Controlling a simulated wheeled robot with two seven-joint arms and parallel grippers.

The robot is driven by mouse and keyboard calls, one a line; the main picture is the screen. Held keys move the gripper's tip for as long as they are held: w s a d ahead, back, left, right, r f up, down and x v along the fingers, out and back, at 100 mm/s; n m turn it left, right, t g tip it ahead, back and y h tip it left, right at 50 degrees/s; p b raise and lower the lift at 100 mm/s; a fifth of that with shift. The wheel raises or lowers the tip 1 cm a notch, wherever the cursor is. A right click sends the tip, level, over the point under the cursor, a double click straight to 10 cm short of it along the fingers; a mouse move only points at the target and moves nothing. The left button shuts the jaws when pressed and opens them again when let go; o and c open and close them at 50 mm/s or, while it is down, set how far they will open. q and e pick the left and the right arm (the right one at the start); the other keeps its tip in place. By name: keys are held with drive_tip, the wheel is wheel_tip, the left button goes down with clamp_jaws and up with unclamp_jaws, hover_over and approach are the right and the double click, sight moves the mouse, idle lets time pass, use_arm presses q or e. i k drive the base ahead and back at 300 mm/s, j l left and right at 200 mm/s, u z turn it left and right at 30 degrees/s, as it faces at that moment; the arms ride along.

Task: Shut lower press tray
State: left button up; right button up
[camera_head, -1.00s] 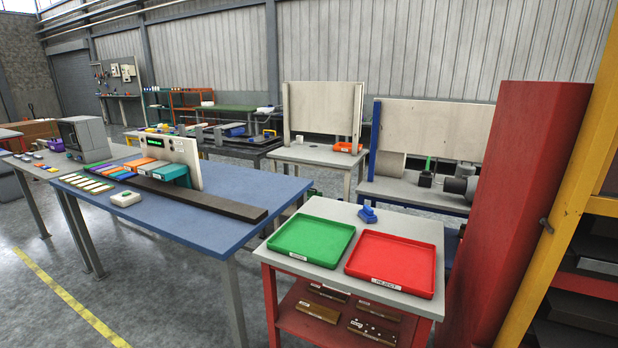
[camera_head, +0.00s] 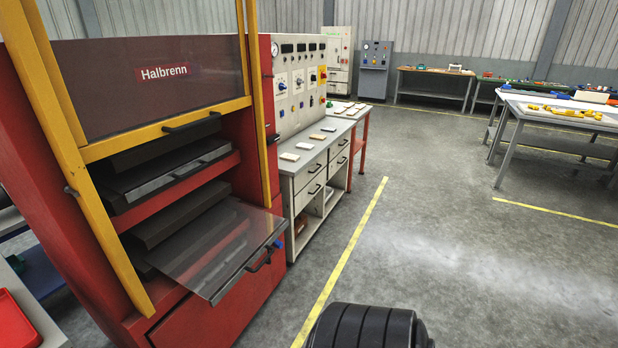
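The red hot press (camera_head: 95,95), marked "Halbrenn", stands at the left with a yellow frame. A clear panel (camera_head: 215,270) with a dark front bar and a black handle (camera_head: 265,260) juts out of its lower opening toward the right. I cannot tell whether this panel is the lower tray itself or a guard flap. Dark plates (camera_head: 175,225) show behind it in the lower opening. An upper dark tray or platen (camera_head: 180,180) sits inside the opening above. Neither gripper is in view.
A raised tinted guard (camera_head: 150,85) with a handle covers the press top. A grey drawer cabinet (camera_head: 315,175) and a control panel (camera_head: 300,85) stand right of the press. A red tray (camera_head: 15,325) shows at lower left.

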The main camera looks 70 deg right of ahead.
sight(211, 254)
drive_tip(key=l+z, duration=0.1)
drive_tip(key=z, duration=1.65)
